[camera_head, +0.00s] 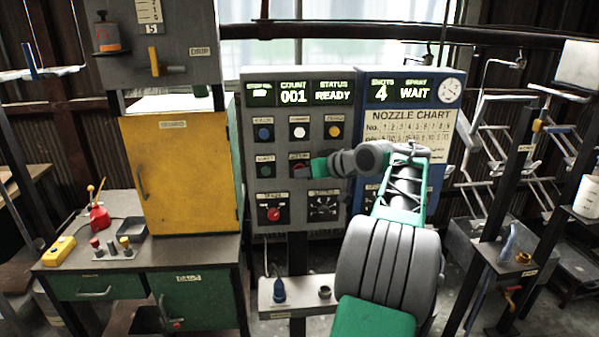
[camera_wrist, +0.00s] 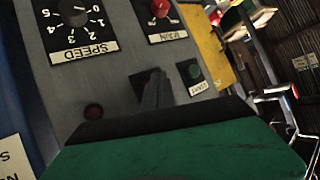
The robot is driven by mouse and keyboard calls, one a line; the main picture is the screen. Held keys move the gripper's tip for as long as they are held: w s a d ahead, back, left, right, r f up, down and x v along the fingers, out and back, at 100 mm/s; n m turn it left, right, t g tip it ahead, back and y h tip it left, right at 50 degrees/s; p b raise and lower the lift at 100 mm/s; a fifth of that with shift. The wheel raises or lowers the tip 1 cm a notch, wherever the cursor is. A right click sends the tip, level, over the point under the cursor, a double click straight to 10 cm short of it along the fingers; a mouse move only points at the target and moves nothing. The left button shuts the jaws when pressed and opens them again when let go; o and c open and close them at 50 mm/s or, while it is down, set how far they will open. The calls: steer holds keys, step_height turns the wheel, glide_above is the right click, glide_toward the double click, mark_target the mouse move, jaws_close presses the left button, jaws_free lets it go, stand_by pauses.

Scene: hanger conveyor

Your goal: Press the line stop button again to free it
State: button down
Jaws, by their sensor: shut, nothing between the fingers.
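The line stop button (camera_head: 297,169) shows as a small red patch in the middle row of the grey control panel (camera_head: 254,215), right of the green start button (camera_head: 265,171). My gripper (camera_head: 309,167) is shut and empty, its tips right at the stop button and hiding part of it. The fingers cover most of the stop button there. I cannot tell whether they touch it or how deep it sits.
The panel display (camera_head: 293,95) reads COUNT 001 and STATUS READY. The red main switch (camera_head: 273,213) and the speed dial (camera_head: 323,207) sit just below. A blue panel (camera_head: 405,92) reading WAIT adjoins at right. A yellow cabinet (camera_head: 180,170) stands at left.

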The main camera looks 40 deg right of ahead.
steer(key=shift+f, duration=0.1)
steer(key=shift+s+a+b, duration=0.55)
steer(key=shift+s, duration=0.25)
steer(key=shift+s+a+b, duration=0.55)
steer(key=shift+s+b, duration=0.05)
steer(key=shift+s, duration=0.25)
steer(key=shift+s+a+b, duration=0.55)
steer(key=shift+s, duration=0.25)
